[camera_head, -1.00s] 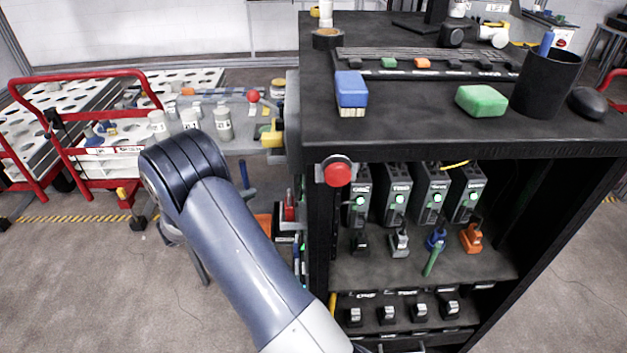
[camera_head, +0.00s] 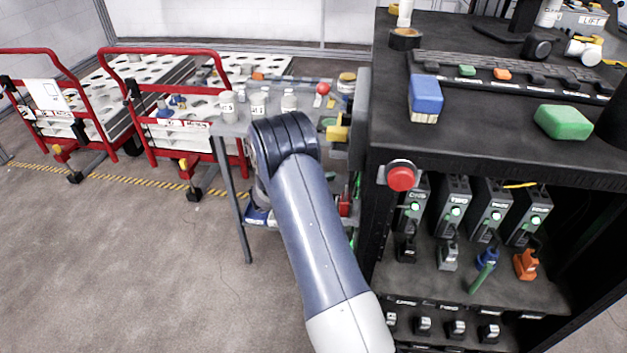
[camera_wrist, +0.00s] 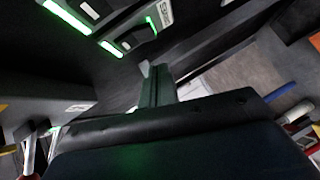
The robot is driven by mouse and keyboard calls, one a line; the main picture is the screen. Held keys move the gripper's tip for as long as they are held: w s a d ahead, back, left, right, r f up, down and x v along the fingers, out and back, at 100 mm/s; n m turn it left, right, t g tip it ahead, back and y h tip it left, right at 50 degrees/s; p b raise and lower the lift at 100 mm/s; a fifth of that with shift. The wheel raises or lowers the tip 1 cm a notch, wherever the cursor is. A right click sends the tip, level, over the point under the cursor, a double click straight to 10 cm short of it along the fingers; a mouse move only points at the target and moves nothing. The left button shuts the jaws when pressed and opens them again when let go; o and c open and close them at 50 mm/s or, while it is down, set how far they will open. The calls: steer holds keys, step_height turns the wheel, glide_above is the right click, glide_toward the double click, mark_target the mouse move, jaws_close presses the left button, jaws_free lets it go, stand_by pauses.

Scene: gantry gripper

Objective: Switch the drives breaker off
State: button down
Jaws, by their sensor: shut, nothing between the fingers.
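A row of small breakers with pale switches (camera_head: 456,328) sits low in the black cabinet in the head view. Their labels are too small to read, so I cannot tell which is the drives breaker or how its switch stands. My gripper (camera_wrist: 157,82) shows in the wrist view as a narrow dark pair of fingers, shut and empty. It is hidden behind my arm in the head view. Green-lit strips (camera_wrist: 112,48) with a small label lie above and left of the fingers, apart from them.
Above the breakers stand several dark units with green lights (camera_head: 489,212) and a shelf of plugs (camera_head: 487,262). A red button (camera_head: 401,178) juts from the cabinet corner. Red trolleys (camera_head: 170,110) stand at the left. The floor (camera_head: 130,270) in front of them is clear.

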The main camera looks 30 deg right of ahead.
steer(key=d, duration=0.1)
steer(key=s+d+f, duration=0.1)
steer(key=d, duration=0.1)
steer(key=s+d, duration=0.1)
steer(key=shift+d+f+p, duration=0.2)
steer(key=shift+f+p, duration=0.1)
steer(key=shift+p, duration=0.05)
steer(key=a+b, duration=0.5)
steer(key=a, duration=0.7)
steer(key=shift+w+a+f+n+h+b, duration=0.2)
steer(key=shift+w+a+n+h+b, duration=0.1)
steer(key=shift+h+b, duration=0.1)
steer(key=shift+d, duration=0.15)
